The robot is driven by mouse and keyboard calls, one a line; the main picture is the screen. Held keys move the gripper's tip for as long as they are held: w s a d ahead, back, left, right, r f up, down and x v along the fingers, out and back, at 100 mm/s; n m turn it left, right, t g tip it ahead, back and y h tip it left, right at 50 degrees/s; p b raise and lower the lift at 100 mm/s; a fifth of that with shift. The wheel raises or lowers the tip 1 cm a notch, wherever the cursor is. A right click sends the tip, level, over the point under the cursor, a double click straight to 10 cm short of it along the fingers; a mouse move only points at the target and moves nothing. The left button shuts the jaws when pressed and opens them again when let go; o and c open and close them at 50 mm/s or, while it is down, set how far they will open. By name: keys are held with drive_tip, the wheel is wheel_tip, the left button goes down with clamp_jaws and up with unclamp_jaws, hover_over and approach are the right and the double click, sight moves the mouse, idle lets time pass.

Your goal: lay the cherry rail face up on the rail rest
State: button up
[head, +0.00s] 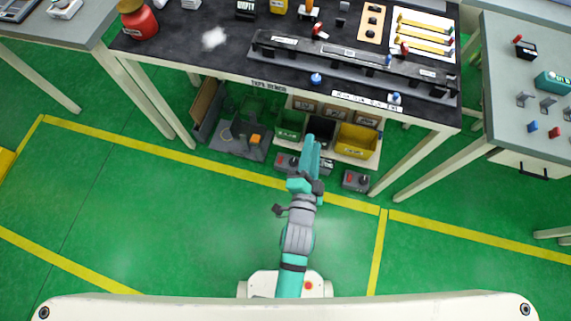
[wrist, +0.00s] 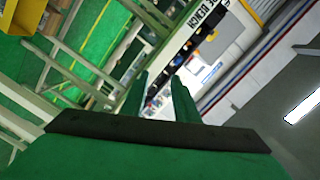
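Several yellow rails (head: 425,37) with small coloured ends lie side by side on a white board (head: 440,21) at the back right of the bench. One end piece (head: 404,48) is red; I cannot tell which rail is the cherry one. A long dark bar-like fixture (head: 345,58) lies along the bench, possibly the rail rest; its label is too small to read. My gripper (head: 317,147) is in front of the bench, apart from these things. In the wrist view its two green fingers (wrist: 160,98) stand apart with nothing between them.
A grey table (head: 525,75) stands at right. The green floor before the bench is clear.

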drive_tip(key=s+a+n+y, duration=0.1)
drive_tip(key=s+a+n, duration=0.1)
drive_tip(key=s+n, duration=0.2)
drive_tip(key=s+a+n+y, duration=0.1)
drive_tip(key=s+a+n, duration=0.2)
drive_tip(key=s, duration=0.8)
drive_tip(key=s+a+n+g+y, duration=0.1)
drive_tip(key=s+a+n, duration=0.1)
drive_tip(key=s+n, duration=0.5)
drive_tip(key=shift+s+a+r, duration=0.3)
drive_tip(key=shift+a, duration=0.05)
drive_tip(key=shift+s, duration=0.1)
drive_tip(key=shift+o, duration=0.4)
drive_tip(key=shift+d, duration=0.15)
